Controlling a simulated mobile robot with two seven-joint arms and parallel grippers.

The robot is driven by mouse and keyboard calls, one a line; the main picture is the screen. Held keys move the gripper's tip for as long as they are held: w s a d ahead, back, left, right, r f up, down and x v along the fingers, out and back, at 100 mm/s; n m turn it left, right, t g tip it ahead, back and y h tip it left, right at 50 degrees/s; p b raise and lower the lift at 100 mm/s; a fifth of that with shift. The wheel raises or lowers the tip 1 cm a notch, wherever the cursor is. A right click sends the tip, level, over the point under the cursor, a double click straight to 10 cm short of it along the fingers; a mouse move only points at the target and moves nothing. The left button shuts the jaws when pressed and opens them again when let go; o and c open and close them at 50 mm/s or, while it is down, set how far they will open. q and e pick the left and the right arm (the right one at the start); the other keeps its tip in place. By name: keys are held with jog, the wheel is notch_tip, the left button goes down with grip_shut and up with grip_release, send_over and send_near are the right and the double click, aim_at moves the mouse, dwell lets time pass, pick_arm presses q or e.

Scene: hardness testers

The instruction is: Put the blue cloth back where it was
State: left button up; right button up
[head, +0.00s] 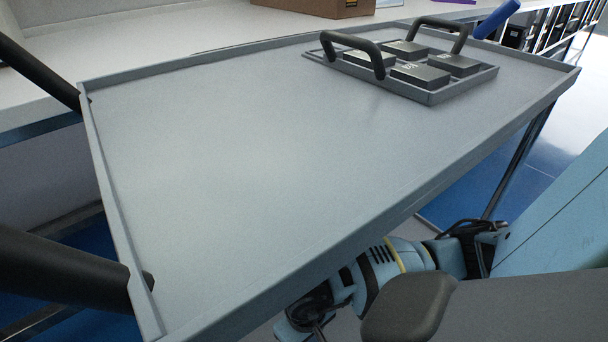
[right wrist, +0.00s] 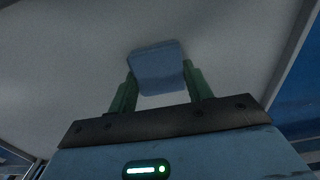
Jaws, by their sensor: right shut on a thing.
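The blue cloth (right wrist: 157,66) shows in the right wrist view as a small, dull blue piece with rounded corners. It sits between the green fingers of my right gripper (right wrist: 158,80), which is shut on it. Behind it is a broad grey-white surface; I cannot tell whether the cloth touches it. In the head view my right arm reaches low beside and below the near edge of the grey cart top (head: 230,150), and the cloth is not visible there. My left gripper is in neither view.
A small grey tray (head: 432,97) with two dark handles and several dark blocks stands at the cart top's far right. The rest of the raised-rim top is clear. Black bars (head: 60,265) join its left side. A bench with a cardboard box (head: 318,5) is behind.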

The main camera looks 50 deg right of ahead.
jog(key=shift+f, duration=0.15)
jog(key=o, duration=0.9)
jog(key=shift+o, duration=0.2)
jog(key=shift+r, duration=0.25)
notch_tip(320, 180, up, 12)
jog(key=p, duration=0.4)
jog(key=shift+p, duration=0.3)
